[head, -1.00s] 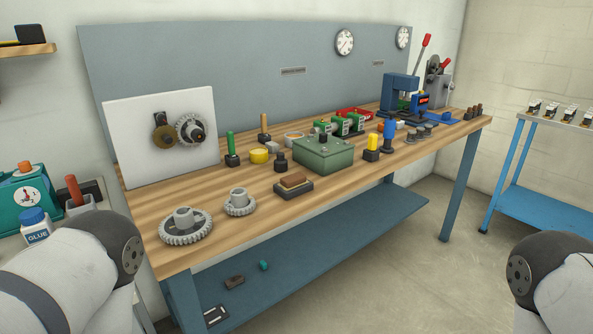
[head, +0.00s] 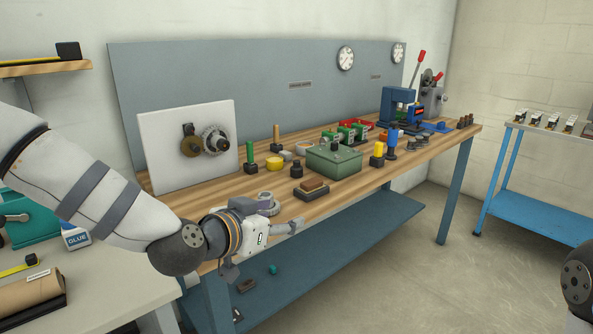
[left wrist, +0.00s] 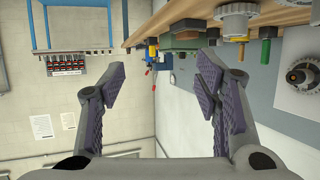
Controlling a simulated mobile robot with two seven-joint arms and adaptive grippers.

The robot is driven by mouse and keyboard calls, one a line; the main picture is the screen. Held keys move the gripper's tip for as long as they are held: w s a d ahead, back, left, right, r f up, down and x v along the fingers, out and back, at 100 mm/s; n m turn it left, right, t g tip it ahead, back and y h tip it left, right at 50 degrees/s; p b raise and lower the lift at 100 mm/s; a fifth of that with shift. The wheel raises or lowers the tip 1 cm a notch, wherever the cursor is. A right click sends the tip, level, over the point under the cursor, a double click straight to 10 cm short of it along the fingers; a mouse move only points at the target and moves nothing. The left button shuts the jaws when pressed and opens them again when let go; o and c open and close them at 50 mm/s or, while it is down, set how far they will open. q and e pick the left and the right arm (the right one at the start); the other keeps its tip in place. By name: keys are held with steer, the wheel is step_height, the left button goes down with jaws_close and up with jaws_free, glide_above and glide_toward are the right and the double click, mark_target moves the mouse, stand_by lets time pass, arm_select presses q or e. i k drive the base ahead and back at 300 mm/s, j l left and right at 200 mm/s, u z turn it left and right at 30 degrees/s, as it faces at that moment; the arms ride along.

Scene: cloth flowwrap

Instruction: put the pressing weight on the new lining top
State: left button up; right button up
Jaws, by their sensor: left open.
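On the wooden workbench (head: 345,184), a brown-topped block on a dark base (head: 311,189) lies near the front edge; it looks like the lining. Just behind it stands a small black knobbed piece (head: 297,171), which may be the pressing weight; I cannot tell for sure. My left gripper (head: 264,248) is off the bench's front edge, left of and nearer than the block. In the left wrist view my left gripper (left wrist: 160,85) has its fingers wide apart with nothing between them. Its arm hides the front left of the bench. My right gripper is out of view.
A green box (head: 333,160) stands behind the block. Grey gears (head: 267,203) are partly behind my left gripper. A white panel (head: 165,150) stands at the back left. A blue press (head: 397,107) stands at the far end.

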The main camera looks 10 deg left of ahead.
mark_target(311, 180)
steer(key=i+j, duration=0.2)
steer(key=i, duration=0.3)
steer(key=i+j, duration=0.15)
steer(key=i, duration=0.35)
